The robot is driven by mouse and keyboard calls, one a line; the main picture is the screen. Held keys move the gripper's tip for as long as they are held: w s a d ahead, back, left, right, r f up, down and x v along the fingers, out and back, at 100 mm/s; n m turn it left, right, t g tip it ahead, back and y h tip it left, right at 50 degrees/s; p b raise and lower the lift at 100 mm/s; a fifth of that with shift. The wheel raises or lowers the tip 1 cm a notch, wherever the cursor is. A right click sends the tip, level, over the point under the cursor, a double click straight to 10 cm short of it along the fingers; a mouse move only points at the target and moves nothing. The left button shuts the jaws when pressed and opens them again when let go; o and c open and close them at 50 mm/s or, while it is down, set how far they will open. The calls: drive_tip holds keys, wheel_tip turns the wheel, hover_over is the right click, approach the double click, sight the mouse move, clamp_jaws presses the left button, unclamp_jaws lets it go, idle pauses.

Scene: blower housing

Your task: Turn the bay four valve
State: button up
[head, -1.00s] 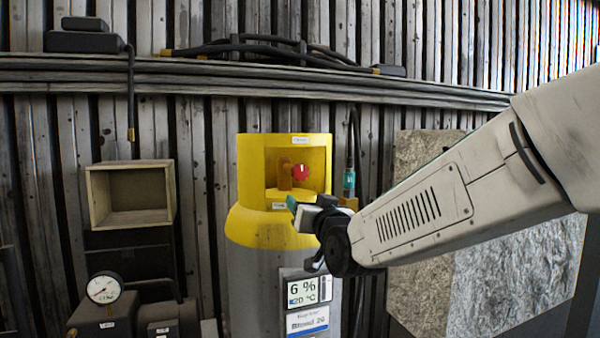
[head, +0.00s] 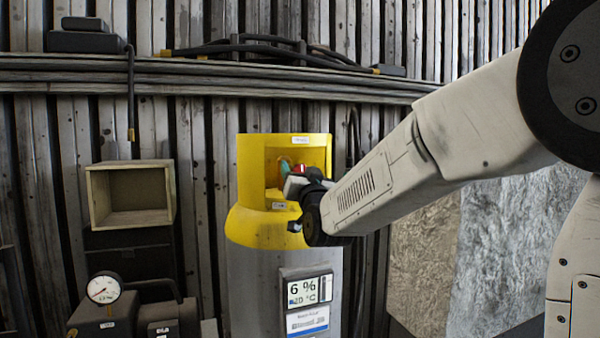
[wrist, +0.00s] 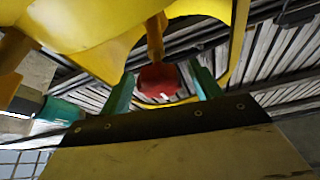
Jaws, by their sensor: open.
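The valve's red knob (wrist: 158,80) sits on a brass stem inside the opening of a yellow collar (head: 262,224) on a grey cylinder. In the head view my gripper (head: 289,167) reaches into that opening and mostly hides the knob; only a bit of red (head: 299,168) shows. In the wrist view my gripper (wrist: 160,92) is open, with one green finger on each side of the red knob. The knob lies between the fingers, with gaps visible on both sides. I cannot tell how deep the fingers reach past it.
The yellow collar wall surrounds the opening closely. A display panel (head: 307,290) is on the cylinder below. An open wooden box (head: 130,222) and a pressure gauge (head: 104,288) stand at the left. Dark hoses (head: 260,47) lie on the ledge above.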

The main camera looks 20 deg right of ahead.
drive_tip(key=c, duration=1)
drive_tip(key=shift+o, duration=0.2)
drive_tip(key=shift+n, duration=0.4)
drive_tip(key=n+y, duration=0.4)
drive_tip(key=n, duration=0.2)
drive_tip(key=shift+n, duration=0.4)
drive_tip(key=n+g+y, duration=0.1)
drive_tip(key=n, duration=0.2)
drive_tip(key=n+y, duration=0.2)
drive_tip(key=n, duration=0.2)
drive_tip(key=shift+n+g+y, duration=0.3)
drive_tip(key=shift+g, duration=0.1)
drive_tip(key=n+g, duration=0.1)
drive_tip(key=n, duration=0.2)
drive_tip(key=n+g+y, duration=0.1)
drive_tip(key=n, duration=0.2)
drive_tip(key=shift+a, duration=0.15)
drive_tip(key=n+g, duration=0.1)
drive_tip(key=n, duration=0.1)
drive_tip(key=n+g, duration=0.1)
drive_tip(key=n, duration=0.2)
drive_tip(key=shift+f+n, duration=0.2)
drive_tip(key=shift+n, duration=0.1)
